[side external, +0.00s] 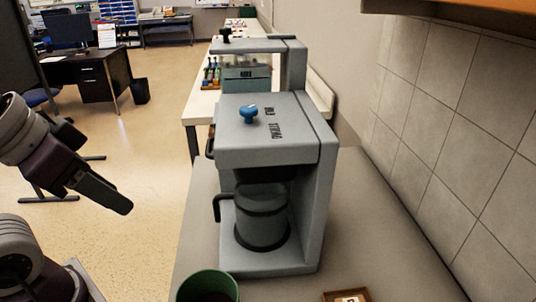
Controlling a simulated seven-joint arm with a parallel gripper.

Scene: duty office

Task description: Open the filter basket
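A grey coffee machine (312,200) stands upright on the counter, with a blue knob (249,113) on top. A dark part under its upper housing, perhaps the filter basket (262,174), is mostly in shadow. A dark handle (210,142) sticks out at the left side of the upper housing; I cannot tell for sure that it belongs to the basket. A grey-green jug (262,216) with a black handle stands below on the machine's base. My gripper (124,207) is left of the machine, apart from it, pointing down and right. Its fingers overlap in this view, and nothing shows between them.
A green cup (208,287) stands on the counter in front of the machine. A small wooden tray (346,295) is at the bottom edge. A second grey appliance (246,72) stands behind. A tiled wall (460,130) is on the right. Space between gripper and machine is clear.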

